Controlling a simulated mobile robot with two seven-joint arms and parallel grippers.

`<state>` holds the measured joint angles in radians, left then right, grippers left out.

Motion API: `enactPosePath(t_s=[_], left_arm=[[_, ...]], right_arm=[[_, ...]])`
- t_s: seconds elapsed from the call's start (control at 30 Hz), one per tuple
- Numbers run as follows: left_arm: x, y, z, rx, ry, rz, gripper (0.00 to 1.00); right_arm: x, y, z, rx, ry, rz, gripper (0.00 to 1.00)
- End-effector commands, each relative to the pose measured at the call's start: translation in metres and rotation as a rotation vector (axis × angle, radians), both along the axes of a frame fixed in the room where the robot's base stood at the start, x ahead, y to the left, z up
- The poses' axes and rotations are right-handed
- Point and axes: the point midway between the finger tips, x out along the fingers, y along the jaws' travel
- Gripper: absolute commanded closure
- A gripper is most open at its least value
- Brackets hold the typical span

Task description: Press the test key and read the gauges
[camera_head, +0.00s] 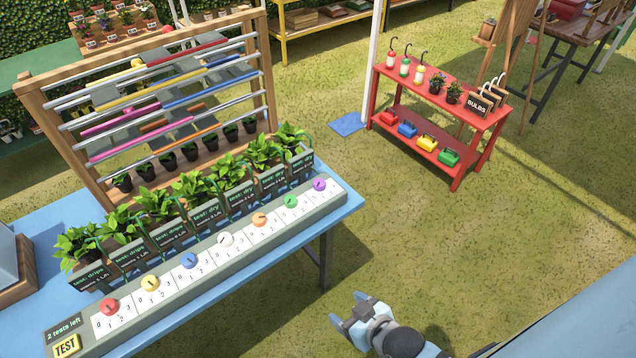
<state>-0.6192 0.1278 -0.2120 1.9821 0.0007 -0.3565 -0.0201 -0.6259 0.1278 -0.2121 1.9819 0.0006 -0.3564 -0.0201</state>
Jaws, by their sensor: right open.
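The yellow TEST key (66,345) is at the near left end of a long grey panel on a blue table. A small sign (64,328) above it reads "2 tests left". Along the panel runs a row of gauges with coloured knobs, from a red one (110,307) past yellow, blue, white, orange and green to a purple one (319,184). Their exact readings are too small to tell. Dark labels behind them read "test: drips" or "test: dry". My right gripper (348,314) is open and empty, right of the table and well away from the key. My left gripper does not show.
Potted green plants (158,203) stand behind the panel. A wooden rack (270,75) with coloured bars rises behind them. Grass between the table and the stand is open.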

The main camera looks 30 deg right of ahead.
Motion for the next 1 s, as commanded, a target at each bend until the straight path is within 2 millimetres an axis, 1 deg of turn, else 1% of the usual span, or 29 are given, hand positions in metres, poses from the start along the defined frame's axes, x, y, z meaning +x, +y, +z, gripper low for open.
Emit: enactPosePath(t_s=[0.43, 0.73, 1.0], left_arm=[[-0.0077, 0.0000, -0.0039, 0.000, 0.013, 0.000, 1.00], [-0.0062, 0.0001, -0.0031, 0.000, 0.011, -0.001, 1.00], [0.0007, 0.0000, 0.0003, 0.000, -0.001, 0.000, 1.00]], right_arm=[[0.0000, -0.0001, 0.0000, 0.000, 0.000, 0.000, 0.31], [0.0000, -0.0001, 0.0000, 0.000, 0.000, 0.000, 0.31], [0.0001, -0.0001, 0.0001, 0.000, 0.000, 0.000, 0.31]])
